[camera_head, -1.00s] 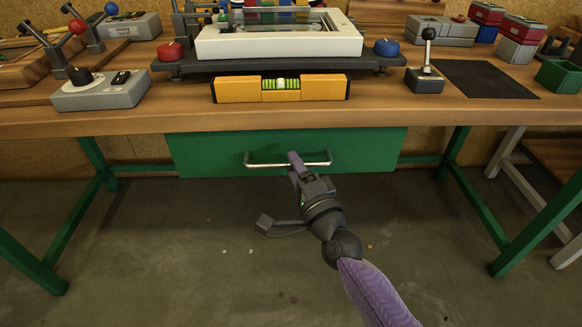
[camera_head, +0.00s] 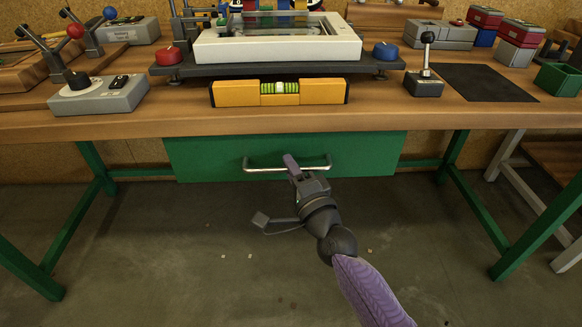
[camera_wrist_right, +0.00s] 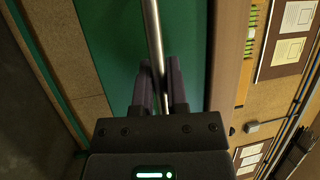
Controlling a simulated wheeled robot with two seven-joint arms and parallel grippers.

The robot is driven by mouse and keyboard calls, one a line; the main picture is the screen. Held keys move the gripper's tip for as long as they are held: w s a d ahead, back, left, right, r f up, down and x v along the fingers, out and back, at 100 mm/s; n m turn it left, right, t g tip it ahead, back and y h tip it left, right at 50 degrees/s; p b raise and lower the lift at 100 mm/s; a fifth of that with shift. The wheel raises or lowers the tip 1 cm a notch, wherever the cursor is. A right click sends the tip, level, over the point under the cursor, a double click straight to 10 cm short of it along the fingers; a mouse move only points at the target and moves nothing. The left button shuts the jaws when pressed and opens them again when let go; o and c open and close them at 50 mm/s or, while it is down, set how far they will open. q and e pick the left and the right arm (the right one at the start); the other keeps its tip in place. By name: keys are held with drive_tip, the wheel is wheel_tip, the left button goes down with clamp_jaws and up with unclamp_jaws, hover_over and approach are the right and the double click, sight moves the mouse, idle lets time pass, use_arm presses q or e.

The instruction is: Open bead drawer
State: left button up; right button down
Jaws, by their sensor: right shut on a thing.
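The green drawer front (camera_head: 215,158) hangs under the front edge of the workbench. Its metal bar handle (camera_head: 258,169) runs across the middle of the front. My right gripper (camera_head: 293,164) is shut on the handle, a little right of the handle's middle in the head view. In the right wrist view the handle (camera_wrist_right: 153,35) passes between the two dark fingers (camera_wrist_right: 159,85). The inside of the drawer does not show. I cannot tell whether the front stands out from the bench. My left gripper is not in view.
Green bench legs (camera_head: 75,225) stand at both sides. The floor before the drawer is mostly clear.

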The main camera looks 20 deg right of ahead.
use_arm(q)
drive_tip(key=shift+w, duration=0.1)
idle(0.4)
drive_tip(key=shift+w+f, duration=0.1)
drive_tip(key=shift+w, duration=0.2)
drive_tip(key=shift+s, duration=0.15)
use_arm(e)
drive_tip(key=shift+s, duration=0.15)
